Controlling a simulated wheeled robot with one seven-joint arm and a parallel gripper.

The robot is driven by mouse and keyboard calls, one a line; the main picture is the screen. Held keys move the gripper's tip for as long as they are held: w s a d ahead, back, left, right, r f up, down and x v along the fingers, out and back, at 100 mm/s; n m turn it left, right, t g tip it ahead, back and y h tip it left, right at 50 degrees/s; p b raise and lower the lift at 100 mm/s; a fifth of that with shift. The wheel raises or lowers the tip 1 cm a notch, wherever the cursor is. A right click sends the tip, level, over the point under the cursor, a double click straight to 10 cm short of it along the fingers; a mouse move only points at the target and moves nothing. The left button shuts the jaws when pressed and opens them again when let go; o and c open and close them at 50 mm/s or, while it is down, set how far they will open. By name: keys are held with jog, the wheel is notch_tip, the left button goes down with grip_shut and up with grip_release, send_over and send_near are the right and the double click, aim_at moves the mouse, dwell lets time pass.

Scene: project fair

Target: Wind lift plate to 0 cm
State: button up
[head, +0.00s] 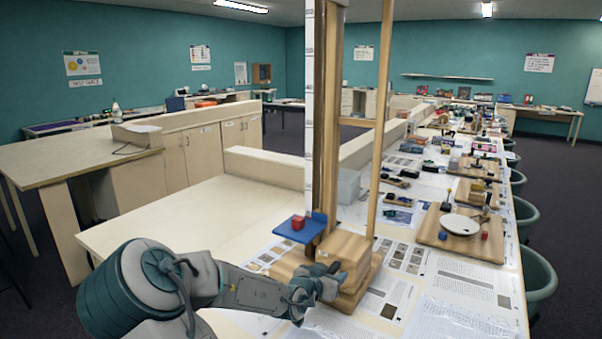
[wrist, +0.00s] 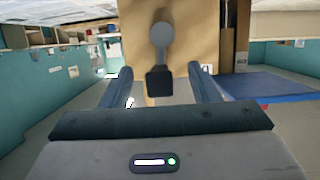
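The lift is a tall wooden frame (head: 379,130) on a wooden base, with a white marked scale strip (head: 312,120) on its left post. The plate also shows at right in the wrist view (wrist: 250,86). A wooden block (head: 345,252) at the lift's foot carries a crank with a grey arm (wrist: 162,40) and dark square-ended handle (wrist: 160,82). My gripper (wrist: 162,85) is open, its fingers on either side of the handle with gaps visible.
Printed sheets (head: 455,280) cover the table around the lift. A wooden board with a white dish (head: 460,224) stands to the right, with several more exhibits behind it. The pale table top at left (head: 185,215) is bare.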

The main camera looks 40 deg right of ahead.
jog(key=p+v, duration=0.5)
jog(key=v, duration=0.3)
jog(key=shift+p, duration=0.3)
dwell(0.4)
dwell(0.3)
jog(key=a+f+g+y, duration=0.1)
jog(key=a+f+y, duration=0.4)
jog(key=a+f, duration=0.15)
jog(key=a+n+y+b, duration=0.2)
jog(key=a+n+y, duration=0.3)
jog(key=a, duration=0.5)
jog(key=s+a+r+n+y, duration=0.1)
jog(key=s+a+r+n, duration=0.3)
jog(key=s+r, duration=0.3)
jog(key=s+a+r+n+g+y+b, duration=0.1)
jog(key=s+a+r+n, duration=0.3)
jog(key=s, duration=0.5)
notch_tip(320, 180, up, 4)
jog(key=shift+a+f+y, duration=0.15)
jog(key=shift+a+y, duration=0.55)
jog(key=shift+a, duration=0.3)
